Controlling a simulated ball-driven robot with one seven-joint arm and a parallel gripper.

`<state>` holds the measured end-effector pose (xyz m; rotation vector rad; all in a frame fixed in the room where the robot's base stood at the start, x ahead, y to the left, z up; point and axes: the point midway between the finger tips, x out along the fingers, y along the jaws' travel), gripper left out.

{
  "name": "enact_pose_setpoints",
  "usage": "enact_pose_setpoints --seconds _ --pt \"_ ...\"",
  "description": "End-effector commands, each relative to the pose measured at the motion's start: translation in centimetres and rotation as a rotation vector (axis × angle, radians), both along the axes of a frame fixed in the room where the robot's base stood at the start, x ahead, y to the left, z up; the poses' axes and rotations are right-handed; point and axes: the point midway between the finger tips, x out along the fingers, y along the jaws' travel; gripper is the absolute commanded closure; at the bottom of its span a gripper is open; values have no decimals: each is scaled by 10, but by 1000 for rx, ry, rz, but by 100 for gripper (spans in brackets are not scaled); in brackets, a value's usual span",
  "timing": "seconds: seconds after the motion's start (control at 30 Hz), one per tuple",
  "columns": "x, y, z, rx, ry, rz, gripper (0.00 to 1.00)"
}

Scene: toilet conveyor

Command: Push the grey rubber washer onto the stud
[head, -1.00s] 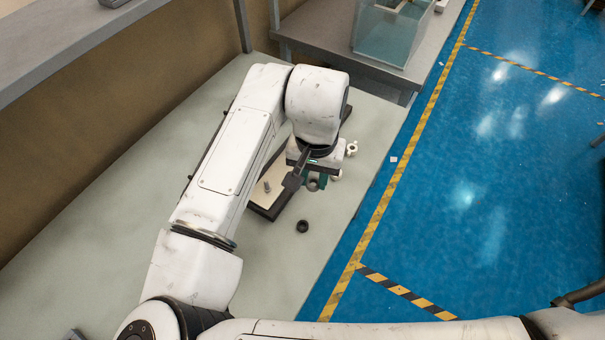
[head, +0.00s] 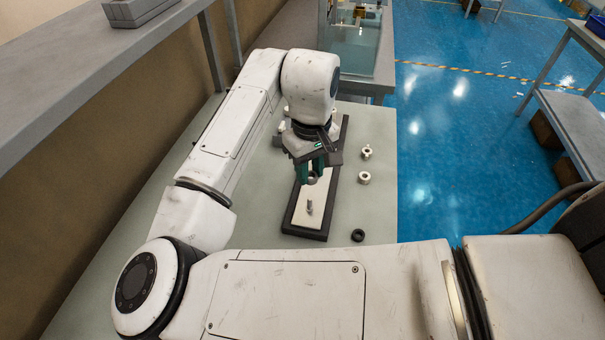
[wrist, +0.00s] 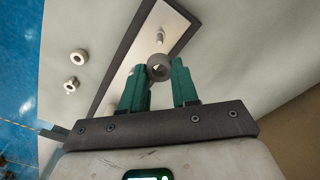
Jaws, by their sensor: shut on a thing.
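My gripper (head: 312,174) has green fingers, shut on the grey rubber washer (head: 312,181). The stud (head: 309,207) stands upright on a pale plate in a dark-edged board (head: 300,228). The stud also shows in the wrist view (wrist: 160,37), just beyond the washer and apart from it. In the head view the washer is held above the plate, on the far side of the stud. The exact height gap is hard to tell.
A black ring (head: 358,236) lies on the table right of the board's near end. Two whitish ring-like parts, one nearer (head: 364,178) and one farther (head: 367,153), stand right of the board. A glass tank (head: 352,50) stands behind. The table (head: 378,205) is clear along its right edge.

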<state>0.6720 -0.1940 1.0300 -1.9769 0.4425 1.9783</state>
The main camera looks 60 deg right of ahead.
Motion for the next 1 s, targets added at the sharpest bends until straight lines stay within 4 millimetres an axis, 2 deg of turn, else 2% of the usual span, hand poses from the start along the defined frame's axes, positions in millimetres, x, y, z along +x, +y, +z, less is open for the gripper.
enact_pose_setpoints --seconds 0.4,0.8,1.0 --pt "0 0 3 -2 2 -1 100" --pt "0 0 -37 -1 0 -2 100" --pt "0 0 -50 -1 0 -4 100"
